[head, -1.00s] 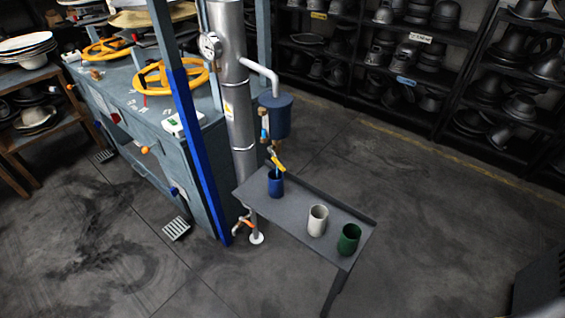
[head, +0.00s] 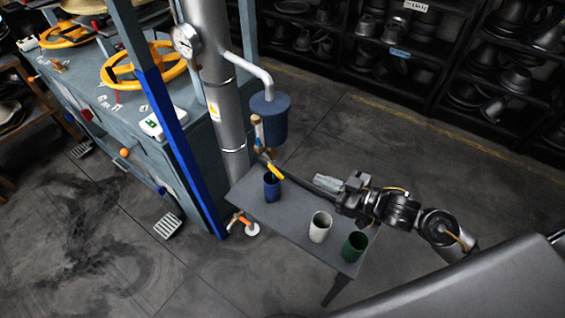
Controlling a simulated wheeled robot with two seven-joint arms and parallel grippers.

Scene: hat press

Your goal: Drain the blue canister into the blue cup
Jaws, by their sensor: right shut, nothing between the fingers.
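The blue canister (head: 268,119) hangs beside the steel column at the end of a bent pipe. Below it is a tap with a yellow lever (head: 275,170), which slants down to the right. The blue cup (head: 271,187) stands upright on the small grey table, under the tap. My right gripper (head: 294,178) reaches in from the right, shut and empty. Its fingertips are close to the lever's end; I cannot tell whether they touch it. I cannot make out any stream between tap and cup now. My left gripper is out of view.
A white cup (head: 320,227) and a green cup (head: 354,246) stand on the grey table (head: 290,215), below my right arm. The press bench (head: 120,105) with yellow handwheels is at left. Dark shelves (head: 430,60) of hat moulds line the back. Floor right of the table is open.

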